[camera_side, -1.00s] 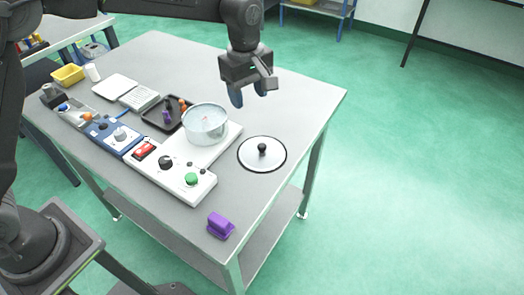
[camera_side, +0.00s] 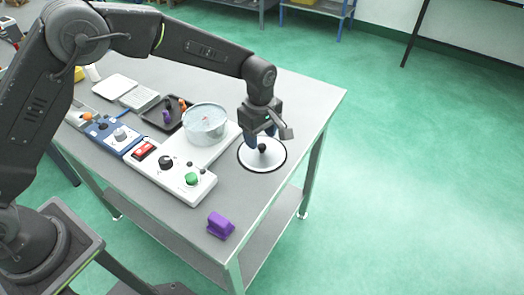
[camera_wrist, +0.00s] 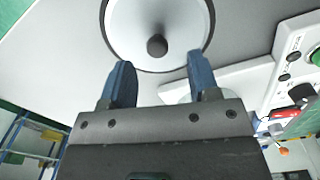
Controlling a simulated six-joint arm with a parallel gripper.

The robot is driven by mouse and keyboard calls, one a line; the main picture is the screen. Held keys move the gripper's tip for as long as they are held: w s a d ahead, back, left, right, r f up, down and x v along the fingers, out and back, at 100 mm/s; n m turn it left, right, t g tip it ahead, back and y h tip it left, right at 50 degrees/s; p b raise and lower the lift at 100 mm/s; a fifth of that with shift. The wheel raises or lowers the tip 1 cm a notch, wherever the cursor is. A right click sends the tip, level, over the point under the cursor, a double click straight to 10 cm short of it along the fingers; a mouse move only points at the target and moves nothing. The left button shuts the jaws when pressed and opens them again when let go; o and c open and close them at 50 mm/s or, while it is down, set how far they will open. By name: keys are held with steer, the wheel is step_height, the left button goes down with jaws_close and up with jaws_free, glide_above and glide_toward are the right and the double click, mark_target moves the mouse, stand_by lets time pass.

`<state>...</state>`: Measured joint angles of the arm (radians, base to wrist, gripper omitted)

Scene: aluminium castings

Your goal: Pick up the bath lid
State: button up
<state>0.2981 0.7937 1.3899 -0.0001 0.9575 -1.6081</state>
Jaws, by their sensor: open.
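The bath lid (camera_side: 262,160) is a round pale disc with a dark rim and a black knob, lying flat on the grey table. In the wrist view the lid (camera_wrist: 180,22) shows beyond my fingertips, with its knob (camera_wrist: 157,46) roughly midway between the two fingers in the picture. My gripper (camera_side: 262,145) is open and empty, pointing down just above the lid, with its blue fingers close to the knob. It also shows in the wrist view (camera_wrist: 160,72). I cannot tell whether the fingers are level with the knob.
A glass bath (camera_side: 205,122) stands on a white unit (camera_side: 176,172) with a green button, left of the lid. A purple block (camera_side: 221,225) lies near the front table edge. A black tray (camera_side: 158,113) holds small parts. The table's right edge is near the lid.

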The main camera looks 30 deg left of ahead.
mark_target(262, 145)
steer(key=shift+d+f, duration=0.15)
steer(key=shift+f, duration=1.65)
steer(key=c, duration=1)
